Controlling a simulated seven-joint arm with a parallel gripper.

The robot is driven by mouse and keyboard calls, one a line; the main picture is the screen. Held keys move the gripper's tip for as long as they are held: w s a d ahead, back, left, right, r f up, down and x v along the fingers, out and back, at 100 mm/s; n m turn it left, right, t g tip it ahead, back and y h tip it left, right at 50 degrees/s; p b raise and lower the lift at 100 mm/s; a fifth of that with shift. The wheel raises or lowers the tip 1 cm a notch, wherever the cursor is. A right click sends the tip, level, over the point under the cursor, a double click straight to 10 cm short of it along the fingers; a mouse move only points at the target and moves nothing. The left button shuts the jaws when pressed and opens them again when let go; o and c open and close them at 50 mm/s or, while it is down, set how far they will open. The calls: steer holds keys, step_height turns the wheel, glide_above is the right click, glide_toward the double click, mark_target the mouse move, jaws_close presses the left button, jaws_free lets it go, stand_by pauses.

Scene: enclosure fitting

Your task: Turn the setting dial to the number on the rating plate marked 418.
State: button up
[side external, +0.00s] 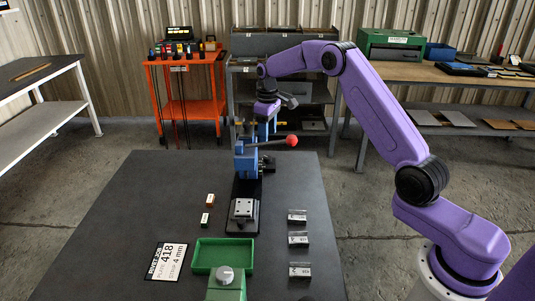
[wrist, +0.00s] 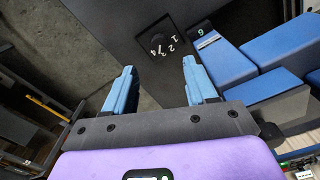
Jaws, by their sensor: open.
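The rating plate (side external: 167,261) is a white card lying flat at the table's front left; it reads 418 and "STRIP 4 mm". In the wrist view, white numerals 1, 2, 3, 4 (wrist: 165,47) curve along a dark surface beside blue machine parts. Any dial and pointer there are too dark to read. A pale grey knob (side external: 225,274) sits on a green housing at the table's front; I cannot tell its setting. My gripper (wrist: 159,72) is open and empty, its light blue fingers apart. In the side view it is above the blue press (side external: 246,160), its fingertips unclear.
A red-balled lever (side external: 292,141) sticks out right from the press. A green tray (side external: 198,257) stands in front. The dark table's (side external: 150,190) left side is clear.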

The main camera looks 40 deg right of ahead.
mark_target(268, 157)
step_height(268, 157, down, 9)
steer(key=shift+r, duration=0.1)
stand_by(0.4)
jaws_close()
steer(key=shift+m, duration=0.3)
steer(key=m, duration=0.4)
jaws_free()
